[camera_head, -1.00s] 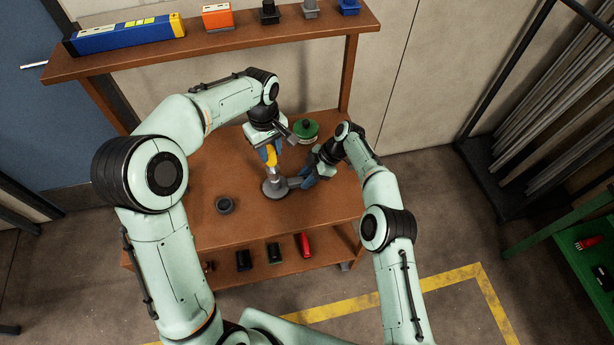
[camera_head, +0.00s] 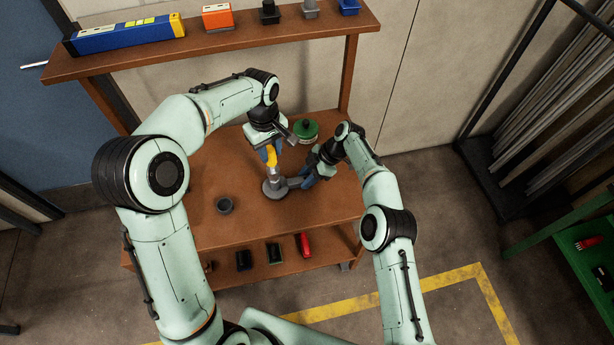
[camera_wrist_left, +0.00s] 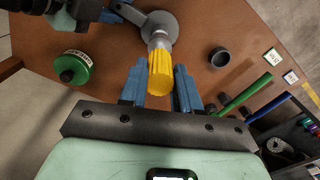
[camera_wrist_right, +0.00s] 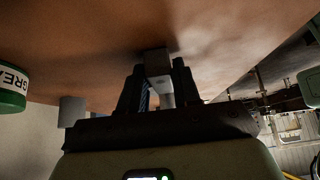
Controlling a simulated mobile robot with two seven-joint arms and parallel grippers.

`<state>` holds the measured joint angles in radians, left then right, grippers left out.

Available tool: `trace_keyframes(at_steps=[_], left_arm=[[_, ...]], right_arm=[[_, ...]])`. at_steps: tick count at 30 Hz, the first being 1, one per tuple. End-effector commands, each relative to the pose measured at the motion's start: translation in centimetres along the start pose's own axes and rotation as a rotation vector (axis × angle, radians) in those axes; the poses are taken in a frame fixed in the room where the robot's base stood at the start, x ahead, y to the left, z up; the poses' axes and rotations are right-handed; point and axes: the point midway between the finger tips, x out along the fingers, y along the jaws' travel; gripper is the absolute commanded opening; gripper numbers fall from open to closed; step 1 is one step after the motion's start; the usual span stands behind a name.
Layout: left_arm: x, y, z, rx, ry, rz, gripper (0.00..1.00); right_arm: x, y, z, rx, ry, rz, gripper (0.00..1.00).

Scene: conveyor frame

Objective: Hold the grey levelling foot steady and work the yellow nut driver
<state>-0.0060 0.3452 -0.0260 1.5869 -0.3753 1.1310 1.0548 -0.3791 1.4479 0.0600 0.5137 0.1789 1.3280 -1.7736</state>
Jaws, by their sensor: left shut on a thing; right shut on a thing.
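The yellow nut driver (camera_head: 272,157) stands upright over the grey levelling foot (camera_head: 272,192). Its yellow grip (camera_wrist_left: 161,72) lies between the blue fingers of my left gripper (camera_wrist_left: 161,78), which is shut on it. Its metal shaft runs down to the round grey foot (camera_wrist_left: 163,20); the exact contact at the tip is hard to make out. My right gripper (camera_head: 309,178) comes in from the right and is shut on the foot's grey side arm. In the right wrist view this grey bar (camera_wrist_right: 157,62) sits between the dark fingers.
A small dark cup (camera_head: 224,205) stands left of the foot. A green tin (camera_head: 306,131) stands behind my right gripper. A lower shelf holds several small items, including a red one (camera_head: 304,244). The upper shelf (camera_head: 130,60) overhangs the back.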

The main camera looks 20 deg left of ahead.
Motion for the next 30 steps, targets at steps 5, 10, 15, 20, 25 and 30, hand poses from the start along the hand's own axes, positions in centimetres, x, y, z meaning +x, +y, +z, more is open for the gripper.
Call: trace_keyframes(at_steps=[5, 10, 15, 20, 25, 30], left_arm=[[0.3, 0.0, 0.0, 0.000, 0.000, -0.001, 0.01], [0.8, 0.0, 0.0, 0.000, 0.000, -0.001, 0.01], [1.3, 0.0, -0.1, -0.001, 0.000, 0.000, 0.01], [1.8, 0.0, 0.0, -0.001, 0.000, -0.001, 0.01], [2.2, 0.0, 0.0, -0.001, 0.000, 0.000, 0.01], [2.3, 0.0, 0.0, 0.000, 0.000, 0.000, 0.01]], right_arm=[[-0.1, 0.1, -0.1, -0.001, 0.001, 0.002, 0.00], [-0.1, 0.1, -0.1, -0.001, 0.001, 0.002, 0.00], [-0.1, 0.1, -0.1, -0.001, 0.001, 0.002, 0.00], [-0.1, 0.1, -0.1, -0.001, 0.001, 0.002, 0.00], [-0.1, 0.1, -0.1, -0.001, 0.001, 0.001, 0.00], [-0.1, 0.0, -0.1, -0.001, 0.001, 0.001, 0.00]])
